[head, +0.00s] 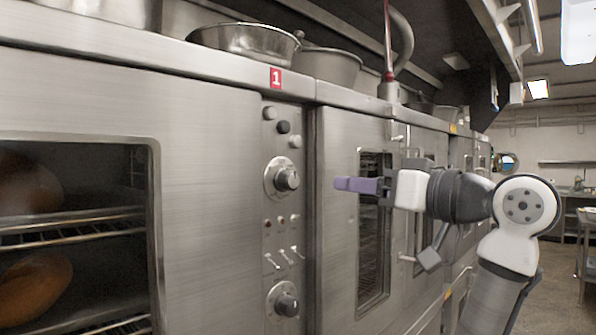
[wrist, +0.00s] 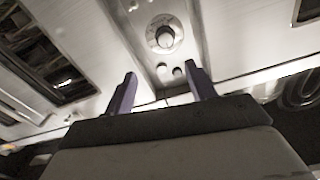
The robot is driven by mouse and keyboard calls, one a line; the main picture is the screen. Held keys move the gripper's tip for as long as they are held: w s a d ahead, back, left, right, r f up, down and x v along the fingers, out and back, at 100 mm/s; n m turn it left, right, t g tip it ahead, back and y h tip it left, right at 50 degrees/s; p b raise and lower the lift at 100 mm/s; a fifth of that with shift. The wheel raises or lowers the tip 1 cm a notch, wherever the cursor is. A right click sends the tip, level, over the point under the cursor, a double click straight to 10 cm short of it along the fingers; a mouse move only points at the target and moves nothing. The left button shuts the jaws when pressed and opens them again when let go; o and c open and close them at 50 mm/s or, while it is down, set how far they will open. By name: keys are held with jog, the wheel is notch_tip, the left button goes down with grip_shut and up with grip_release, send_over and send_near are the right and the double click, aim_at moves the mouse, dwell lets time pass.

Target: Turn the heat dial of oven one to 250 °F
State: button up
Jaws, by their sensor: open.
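Oven one (head: 215,105) carries a red "1" label (head: 276,78) above a narrow control panel (head: 272,235). An upper round dial (head: 287,180) and a lower round dial (head: 286,304) stick out from the panel. Their scale markings are too small to read, so I cannot tell which sets the heat. My gripper (head: 340,184) is to the right of the upper dial in the head view, apart from it. In the wrist view, my open, empty gripper (wrist: 160,76) has its two purple fingers spread, with a dial (wrist: 165,38) beyond the tips.
Small knobs (head: 283,127) sit above the upper dial, and several toggle switches (head: 291,253) lie between the dials. Metal bowls (head: 245,39) stand on the oven top. Loaves (head: 35,285) show behind the left window. Another oven door (head: 338,230) is right of the panel.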

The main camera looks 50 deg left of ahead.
aim_at(294, 181)
jog(key=shift+n+g, duration=0.3)
jog(key=shift+g, duration=0.1)
jog(key=a+p, duration=0.1)
jog(key=a, duration=0.2)
jog(key=s+a+p, duration=0.1)
jog(key=a+p, duration=0.1)
jog(key=a, duration=0.2)
jog(key=s+a+p, duration=0.1)
jog(key=a, duration=0.3)
jog(key=shift+s+a+r+p, duration=0.15)
jog(key=shift+r+p, duration=0.1)
jog(key=shift+p, duration=0.05)
jog(key=shift+s+a+f, duration=0.1)
jog(key=shift+a, duration=0.65)
jog(key=shift+c, duration=0.3)
jog(key=c, duration=0.9)
